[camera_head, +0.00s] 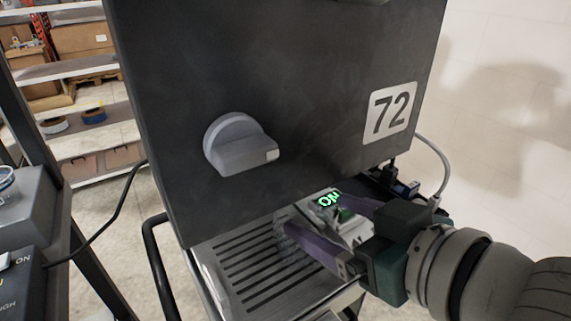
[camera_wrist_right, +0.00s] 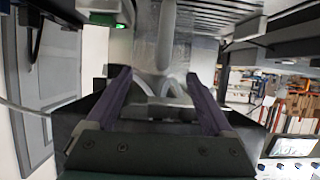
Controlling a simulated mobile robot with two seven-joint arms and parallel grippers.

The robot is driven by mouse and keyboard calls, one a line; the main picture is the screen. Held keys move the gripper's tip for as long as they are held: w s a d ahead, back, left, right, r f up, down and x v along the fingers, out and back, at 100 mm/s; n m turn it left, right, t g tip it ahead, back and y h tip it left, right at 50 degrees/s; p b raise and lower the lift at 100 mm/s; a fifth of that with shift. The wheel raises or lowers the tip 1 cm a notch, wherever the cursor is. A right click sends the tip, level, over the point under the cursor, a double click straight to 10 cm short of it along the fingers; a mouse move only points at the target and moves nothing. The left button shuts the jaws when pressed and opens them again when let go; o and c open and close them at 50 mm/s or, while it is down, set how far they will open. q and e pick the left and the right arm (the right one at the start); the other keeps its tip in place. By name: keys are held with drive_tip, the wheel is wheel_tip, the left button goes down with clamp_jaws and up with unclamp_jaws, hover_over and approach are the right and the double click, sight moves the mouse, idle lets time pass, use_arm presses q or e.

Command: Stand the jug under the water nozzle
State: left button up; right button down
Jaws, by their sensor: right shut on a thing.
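The jug looks clear or pale; in the wrist view its body (camera_wrist_right: 192,62) and curved handle (camera_wrist_right: 165,42) are in front of the fingers. My right gripper (camera_head: 310,214) reaches in from the right, under the dark dispenser body (camera_head: 300,110), its purple fingers shut on the jug. In the wrist view the fingers (camera_wrist_right: 158,80) sit on either side of the handle's lower part. In the head view the jug is mostly hidden by the dispenser and the fingers. The slotted drip tray (camera_head: 237,262) is below. The water nozzle is hidden behind the dispenser front. My left gripper is not in view.
The dispenser front carries a grey knob (camera_head: 238,146) and a label 72 (camera_head: 389,111). Another machine (camera_head: 25,225) stands at the left. A black cable (camera_head: 110,220) hangs between. Shelves stand behind.

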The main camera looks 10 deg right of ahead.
drive_tip(key=shift+f, duration=0.4)
unclamp_jaws()
drive_tip(key=s+d+r+m+g+h+p, duration=0.1)
drive_tip(key=s+d+g+h+p, duration=0.3)
drive_tip(key=s, duration=0.6)
drive_tip(key=s+d+r+m+g+p, duration=0.1)
drive_tip(key=s+d+r+g, duration=0.15)
drive_tip(key=s+g, duration=0.45)
wheel_tip(320, 180, up, 36)
drive_tip(key=s+t+p, duration=0.1)
drive_tip(key=s+p, duration=0.1)
drive_tip(key=p, duration=3.5)
drive_tip(key=shift+s+r+t+p, duration=0.25)
drive_tip(key=shift+t+p, duration=0.05)
drive_tip(key=shift+t, duration=0.1)
